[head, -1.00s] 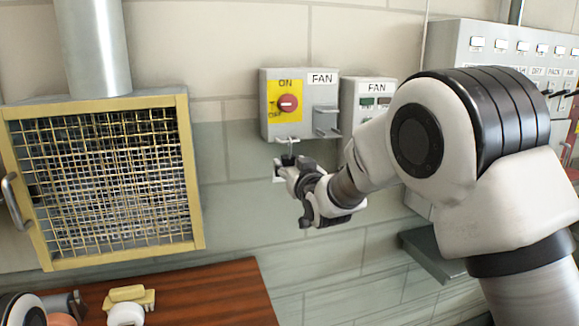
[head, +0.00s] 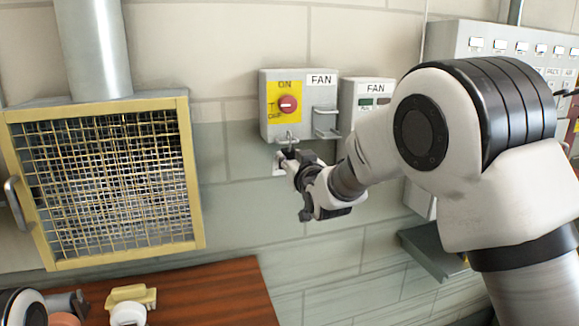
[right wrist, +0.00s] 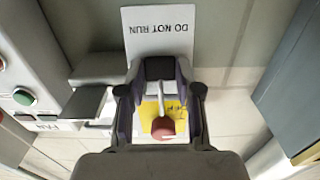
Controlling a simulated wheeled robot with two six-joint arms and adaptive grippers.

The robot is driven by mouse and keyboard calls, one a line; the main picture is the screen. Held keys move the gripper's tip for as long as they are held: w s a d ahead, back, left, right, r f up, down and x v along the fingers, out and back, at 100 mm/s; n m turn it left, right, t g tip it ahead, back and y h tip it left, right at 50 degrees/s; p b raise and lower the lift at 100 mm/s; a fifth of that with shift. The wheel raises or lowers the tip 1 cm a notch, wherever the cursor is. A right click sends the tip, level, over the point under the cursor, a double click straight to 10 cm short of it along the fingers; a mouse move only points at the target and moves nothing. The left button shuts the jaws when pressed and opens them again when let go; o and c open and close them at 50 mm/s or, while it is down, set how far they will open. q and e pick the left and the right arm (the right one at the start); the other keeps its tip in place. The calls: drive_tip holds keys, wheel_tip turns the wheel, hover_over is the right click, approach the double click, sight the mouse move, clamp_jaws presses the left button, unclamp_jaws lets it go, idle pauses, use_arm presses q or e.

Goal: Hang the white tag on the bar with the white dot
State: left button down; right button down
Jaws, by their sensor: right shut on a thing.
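My right gripper (head: 290,160) is shut on the white tag (head: 278,164), just under the left FAN box (head: 299,125). In the right wrist view the tag (right wrist: 160,35) reads DO NOT RUN upside down, beyond the fingers (right wrist: 160,98). A pale, thin hook-like piece shows between the fingers. One bar (head: 287,140) sticks out at the bottom of the FAN box, close above the gripper. Another bar (head: 327,133) is on its right side. I cannot make out a white dot on either bar, nor whether the tag touches one. My left gripper does not show.
A red knob (head: 288,104) on a yellow plate is above the lower bar. A second FAN box (head: 365,98) is close on the right. A yellow-framed mesh (head: 190,180) is on the left wall. A brown table (head: 225,290) lies below, with a yellowish block (head: 148,297).

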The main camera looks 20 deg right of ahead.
drive_tip(key=shift+s+r, duration=0.1)
drive_tip(key=shift+r, duration=0.7)
drive_tip(key=shift+s+f+b, duration=0.3)
drive_tip(key=shift+s+f, duration=0.05)
drive_tip(key=shift+s, duration=0.15)
drive_tip(key=shift+s+b, duration=0.3)
drive_tip(key=shift+s, duration=0.65)
drive_tip(key=b, duration=0.2)
approach(289, 152)
drive_tip(key=shift+w, duration=0.3)
